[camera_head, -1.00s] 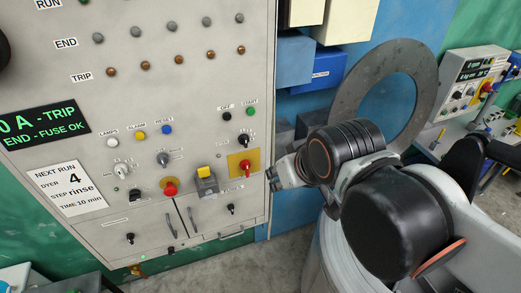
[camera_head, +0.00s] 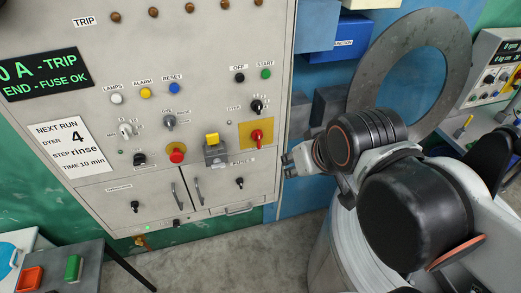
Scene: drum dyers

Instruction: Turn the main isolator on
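A red rotary handle (camera_head: 257,136) on a yellow square plate (camera_head: 246,143) sits at the right of the grey control panel (camera_head: 215,45); it looks like the main isolator. Its handle appears roughly upright, but its position marks are too small to read. My gripper (camera_head: 286,166) is just right of the panel's edge, lower right of the handle and apart from it. Its two small fingertips point left and look separated, with nothing between them.
A red mushroom button (camera_head: 177,152) and a yellow-topped grey box (camera_head: 216,151) are left of the isolator. Door handles (camera_head: 197,192) stick out below. A large grey ring (camera_head: 400,70) stands behind my arm. A table with trays (camera_head: 73,268) is at lower left. The floor before the panel is clear.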

